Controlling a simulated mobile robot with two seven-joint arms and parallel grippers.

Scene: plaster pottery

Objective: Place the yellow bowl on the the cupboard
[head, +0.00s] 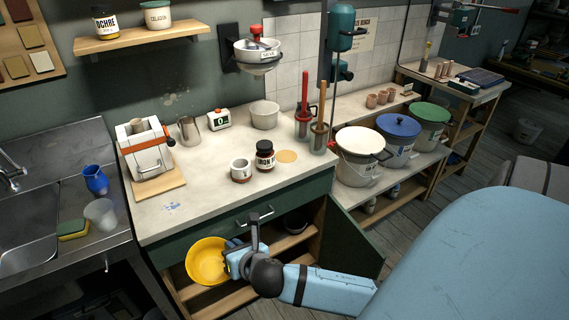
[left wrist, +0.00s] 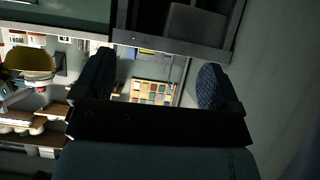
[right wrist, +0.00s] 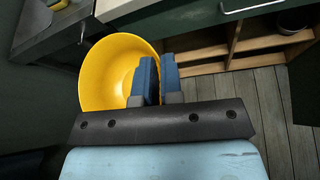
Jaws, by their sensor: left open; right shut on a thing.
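The yellow bowl (head: 207,262) is held in front of the open lower cupboard (head: 188,292), left of its middle. My right gripper (head: 234,262) is shut on the bowl's right rim. In the right wrist view the bowl (right wrist: 112,72) is tilted, its inside facing the camera, with the blue fingers (right wrist: 158,80) pinching its rim. The cupboard has wooden shelves, partly hidden by the bowl and my arm; its green door (head: 352,244) stands open to the right. My left gripper (left wrist: 153,80) is open with nothing between its fingers; it is outside the head view.
A dark bowl (head: 295,224) sits inside the cupboard at right. A sink (head: 30,230) stands left; lidded buckets (head: 360,160) stand right. The floor in front is clear.

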